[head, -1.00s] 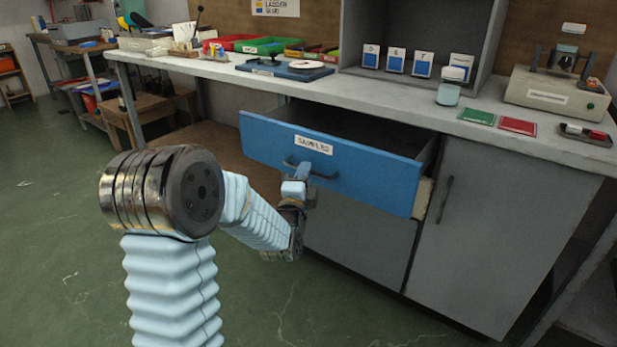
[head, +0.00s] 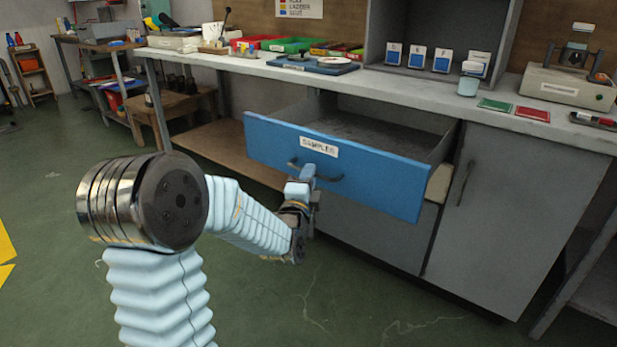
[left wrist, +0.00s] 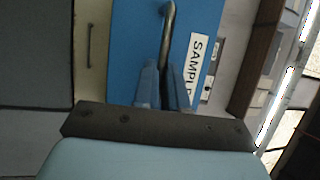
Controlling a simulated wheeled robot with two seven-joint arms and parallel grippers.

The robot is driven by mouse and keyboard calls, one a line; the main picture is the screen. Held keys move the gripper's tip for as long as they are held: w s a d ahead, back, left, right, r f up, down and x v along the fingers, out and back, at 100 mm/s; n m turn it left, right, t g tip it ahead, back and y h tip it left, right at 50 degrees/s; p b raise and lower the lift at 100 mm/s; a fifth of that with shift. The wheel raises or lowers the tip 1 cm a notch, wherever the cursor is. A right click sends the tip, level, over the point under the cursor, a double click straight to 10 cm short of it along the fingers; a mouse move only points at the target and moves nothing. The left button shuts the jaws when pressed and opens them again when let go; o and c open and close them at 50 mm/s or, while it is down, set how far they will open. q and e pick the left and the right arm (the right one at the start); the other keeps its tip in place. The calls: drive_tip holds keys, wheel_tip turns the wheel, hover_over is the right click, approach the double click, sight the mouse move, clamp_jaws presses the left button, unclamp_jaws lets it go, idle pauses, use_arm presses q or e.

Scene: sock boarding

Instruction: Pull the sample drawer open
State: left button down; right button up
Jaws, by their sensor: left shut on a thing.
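The sample drawer (head: 385,180) has a blue front with a white label reading SAMPLES (head: 319,147), and it stands well out from the bench. Its grey inside shows behind the front and looks empty where I can see it. My left gripper (head: 307,174) is shut on the dark bar handle (head: 330,178) below the label. In the left wrist view, the two blue fingers (left wrist: 165,84) close around the handle (left wrist: 167,30), with the blue front and part of the label behind. My right gripper is not in view.
The bench top (head: 400,92) carries trays, a blue board (head: 312,66), several cards, a small jar (head: 470,80), green and red cards and a machine (head: 567,85). A grey cupboard door (head: 490,200) is right of the drawer. The green floor in front is clear.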

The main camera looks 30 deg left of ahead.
use_arm(q)
drive_tip(key=shift+d, duration=0.1)
drive_tip(key=c, duration=1.2)
unclamp_jaws()
drive_tip(key=b+v, duration=1.2)
drive_tip(key=v, duration=0.1)
drive_tip(key=shift+s, duration=0.3)
drive_tip(key=shift+d+f, duration=0.1)
drive_tip(key=shift+f, duration=0.05)
